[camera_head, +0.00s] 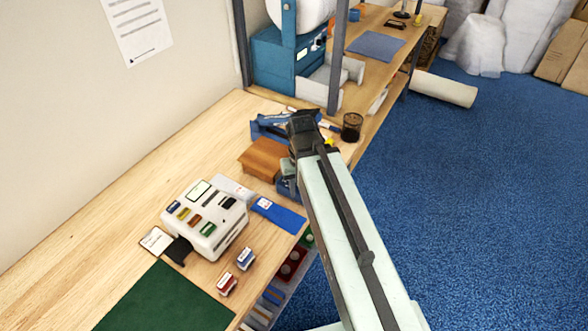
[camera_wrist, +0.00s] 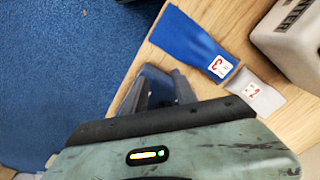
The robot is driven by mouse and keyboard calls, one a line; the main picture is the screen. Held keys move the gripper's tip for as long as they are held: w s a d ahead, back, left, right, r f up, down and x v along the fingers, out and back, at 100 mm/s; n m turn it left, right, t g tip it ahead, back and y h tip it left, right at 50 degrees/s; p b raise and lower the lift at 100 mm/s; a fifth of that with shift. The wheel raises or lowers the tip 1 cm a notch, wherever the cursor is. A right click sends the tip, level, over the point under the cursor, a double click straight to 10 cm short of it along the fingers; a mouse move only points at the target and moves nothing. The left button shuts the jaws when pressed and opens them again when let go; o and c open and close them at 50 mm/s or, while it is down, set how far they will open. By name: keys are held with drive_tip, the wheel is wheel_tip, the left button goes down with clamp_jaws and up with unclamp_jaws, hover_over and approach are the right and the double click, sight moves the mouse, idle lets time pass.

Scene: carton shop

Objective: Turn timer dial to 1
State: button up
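I cannot make out a dial marked as a timer in either view. A teal machine (camera_head: 280,62) at the back has a small panel (camera_head: 318,43) with dark controls, too small to read. A white box-shaped device (camera_head: 205,218) with coloured labels and slots stands on the near bench; its corner with part of a printed word shows in the wrist view (camera_wrist: 295,40). My gripper's dark fingers (camera_wrist: 163,90) are over the bench edge, apart from the blue strip; their gap is unclear. In the head view my arm mostly hides the gripper.
A blue strip (camera_head: 279,214) marked 3 in the wrist view (camera_wrist: 190,42) lies beside a grey strip (camera_wrist: 255,94) marked 2. A wooden block (camera_head: 263,157), mesh cup (camera_head: 351,127), small stamps (camera_head: 246,258) and green mat (camera_head: 165,302) occupy the bench. Blue floor (camera_head: 450,200) is open at right.

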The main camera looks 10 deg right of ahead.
drive_tip(key=shift+n, duration=0.8)
drive_tip(key=w+r+p, duration=0.4)
drive_tip(key=r+p, duration=0.1)
drive_tip(key=w+d+r+p, duration=0.1)
drive_tip(key=w+r+p, duration=0.1)
drive_tip(key=shift+w+r+p, duration=0.35)
drive_tip(key=shift+w+a, duration=0.1)
drive_tip(key=shift+w, duration=0.1)
drive_tip(key=shift+s+f+b, duration=0.15)
drive_tip(key=shift+f+b, duration=0.25)
wheel_tip(320, 180, down, 8)
drive_tip(key=b, duration=0.7)
drive_tip(key=shift+r+b, duration=0.2)
drive_tip(key=shift+b, duration=0.1)
drive_tip(key=shift+r, duration=0.1)
drive_tip(key=shift+c, duration=0.3)
